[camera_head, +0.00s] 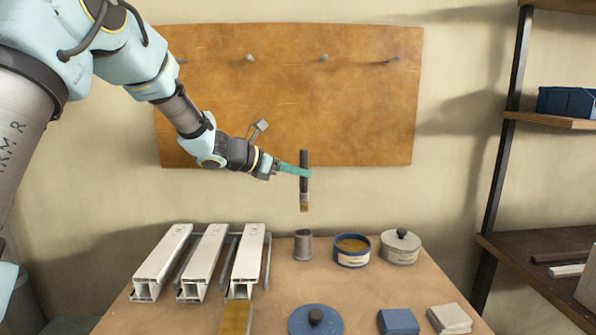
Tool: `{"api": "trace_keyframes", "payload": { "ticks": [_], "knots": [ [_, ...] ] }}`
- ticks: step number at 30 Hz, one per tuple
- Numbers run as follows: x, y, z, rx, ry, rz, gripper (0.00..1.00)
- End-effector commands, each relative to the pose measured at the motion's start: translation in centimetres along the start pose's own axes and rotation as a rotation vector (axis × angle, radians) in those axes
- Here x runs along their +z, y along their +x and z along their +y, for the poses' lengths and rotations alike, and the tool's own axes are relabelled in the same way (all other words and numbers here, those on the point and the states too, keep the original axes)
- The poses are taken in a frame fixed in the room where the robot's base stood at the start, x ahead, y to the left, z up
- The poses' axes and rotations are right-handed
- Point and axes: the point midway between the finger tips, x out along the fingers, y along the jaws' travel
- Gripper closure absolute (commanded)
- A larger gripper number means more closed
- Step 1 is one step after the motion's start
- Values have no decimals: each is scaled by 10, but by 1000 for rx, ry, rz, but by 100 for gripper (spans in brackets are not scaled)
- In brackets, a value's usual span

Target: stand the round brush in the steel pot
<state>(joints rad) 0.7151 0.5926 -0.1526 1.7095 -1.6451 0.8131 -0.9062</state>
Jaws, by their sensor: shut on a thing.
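My gripper (297,170) is shut on the round brush (304,186). The brush has a dark handle and tan bristles and hangs upright with the bristles down. It is held in the air, in front of the wooden board. A small grey steel pot (303,246) stands on the bench, directly below the brush in the picture. There is a clear gap between the bristles and the pot's rim. The inside of the pot is mostly hidden.
A blue tin (352,258) with yellow-brown contents and a lidded grey pot (400,253) stand right of the steel pot. White profiles (205,250) lie at left. A blue lid (315,323), a blue block (398,322) and a pale block (449,319) lie in front. The bench middle is clear.

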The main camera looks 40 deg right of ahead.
Motion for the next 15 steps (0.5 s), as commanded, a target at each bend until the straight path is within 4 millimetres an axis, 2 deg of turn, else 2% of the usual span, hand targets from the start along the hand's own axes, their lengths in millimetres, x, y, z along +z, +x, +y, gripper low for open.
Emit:
{"api": "trace_keyframes", "payload": {
  "ticks": [15],
  "knots": [
    [-40, 15, 0, -1, 0, 0, 100]
  ]
}}
